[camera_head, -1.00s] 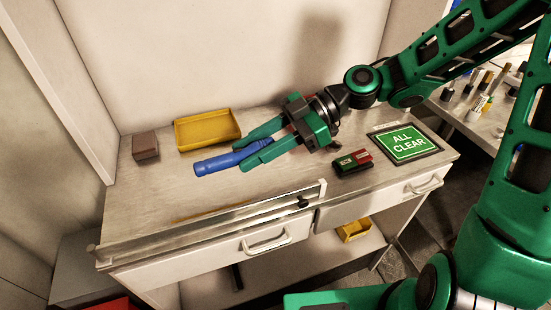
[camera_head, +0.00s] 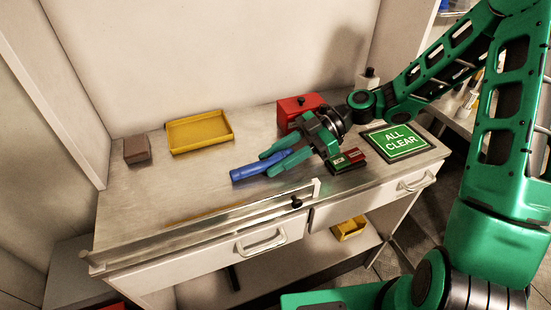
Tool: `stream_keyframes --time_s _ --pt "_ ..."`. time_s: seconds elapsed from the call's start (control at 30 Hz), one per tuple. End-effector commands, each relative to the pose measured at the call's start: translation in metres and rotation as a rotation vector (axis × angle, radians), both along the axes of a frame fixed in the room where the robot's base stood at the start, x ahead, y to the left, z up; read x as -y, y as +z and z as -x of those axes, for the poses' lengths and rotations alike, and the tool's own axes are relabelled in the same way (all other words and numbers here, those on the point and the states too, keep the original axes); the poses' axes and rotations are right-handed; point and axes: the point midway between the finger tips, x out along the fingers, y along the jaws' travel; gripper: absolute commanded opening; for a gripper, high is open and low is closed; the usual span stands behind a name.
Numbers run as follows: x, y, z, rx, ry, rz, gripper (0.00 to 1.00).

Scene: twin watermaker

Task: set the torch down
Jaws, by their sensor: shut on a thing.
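The torch (camera_head: 247,172) is a blue cylinder low at the middle of the workbench top (camera_head: 190,198). My gripper (camera_head: 272,163) has its green fingers on either side of the torch and is shut on it. The torch lies roughly level, its free end pointing left. The fingers cover part of it. I cannot tell whether it touches the bench top or hangs just above it.
A yellow tray (camera_head: 200,149) and a brown block (camera_head: 137,149) stand at the back left. A red box (camera_head: 291,109) stands behind my gripper. A small red and green item (camera_head: 348,160) lies close to its right, before the "ALL CLEAR" sign (camera_head: 398,143). A rail (camera_head: 200,235) runs along the front edge.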

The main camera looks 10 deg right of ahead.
Motion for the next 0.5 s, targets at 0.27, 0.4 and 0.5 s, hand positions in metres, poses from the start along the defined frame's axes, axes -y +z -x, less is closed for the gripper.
stream_keyframes --time_s 0.27,0.4,0.5 --pt "-0.0002 -0.0020 0.0002 0.001 0.000 -0.001 0.06" --pt "-0.0001 -0.0031 0.0001 0.001 -0.001 0.000 0.48" --pt "-0.0001 -0.0031 0.0001 0.001 -0.001 0.000 0.53"
